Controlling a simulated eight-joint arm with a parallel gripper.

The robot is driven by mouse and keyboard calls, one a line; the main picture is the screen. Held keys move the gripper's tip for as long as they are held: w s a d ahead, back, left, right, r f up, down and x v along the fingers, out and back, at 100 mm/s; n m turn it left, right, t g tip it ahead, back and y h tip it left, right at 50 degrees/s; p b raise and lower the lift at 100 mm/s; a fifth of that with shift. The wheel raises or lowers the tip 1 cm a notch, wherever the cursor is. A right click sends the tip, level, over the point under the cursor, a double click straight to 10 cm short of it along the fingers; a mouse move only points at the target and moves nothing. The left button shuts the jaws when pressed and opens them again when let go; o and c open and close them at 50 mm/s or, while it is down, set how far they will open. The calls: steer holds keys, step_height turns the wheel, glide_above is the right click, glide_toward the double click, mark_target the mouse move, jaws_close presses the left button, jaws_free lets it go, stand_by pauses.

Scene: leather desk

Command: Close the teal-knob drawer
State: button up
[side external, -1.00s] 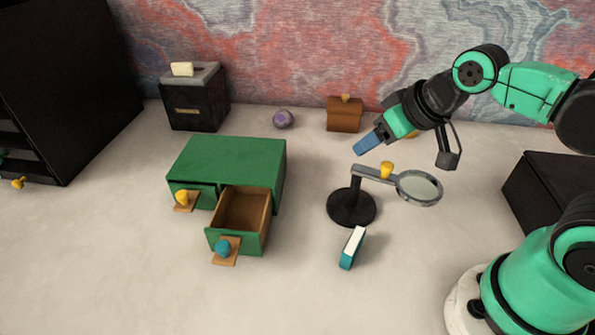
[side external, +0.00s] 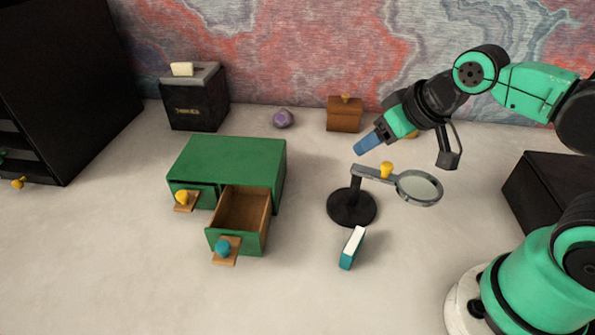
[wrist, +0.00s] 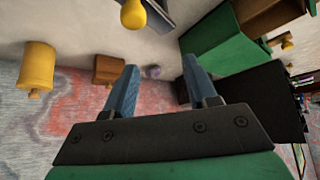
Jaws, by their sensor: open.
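A green cabinet (side external: 235,160) with two drawers stands left of centre in the side view. Its teal-knob drawer (side external: 238,222) is pulled well out and looks empty inside; the teal knob (side external: 222,248) is on its front. The yellow-knob drawer (side external: 190,196) beside it looks nearly shut. My gripper (side external: 367,144) hangs in the air right of the cabinet, above and behind the magnifier stand, touching nothing. In the wrist view my gripper's two blue fingers (wrist: 167,95) are apart with nothing between them. Part of the green cabinet (wrist: 215,40) shows at the wrist view's upper right.
A brown box (side external: 344,114), purple ball (side external: 283,119) and black toaster-like box (side external: 195,98) line the back. The front middle is clear.

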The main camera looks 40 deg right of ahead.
steer(key=shift+c, duration=0.9)
steer(key=shift+w+a+r, duration=0.1)
steer(key=shift+a, duration=0.15)
steer(key=w+a+r+n+g+y, duration=0.1)
steer(key=w+a+r+n+g, duration=0.15)
steer(key=a, duration=0.35)
steer(key=n+g+h, duration=0.1)
steer(key=n+g, duration=0.3)
steer(key=g, duration=0.1)
glide_above(223, 245)
step_height(223, 245, down, 5)
steer(key=shift+d+r, duration=0.1)
steer(key=shift+r, duration=0.1)
steer(key=shift+f, duration=2.9)
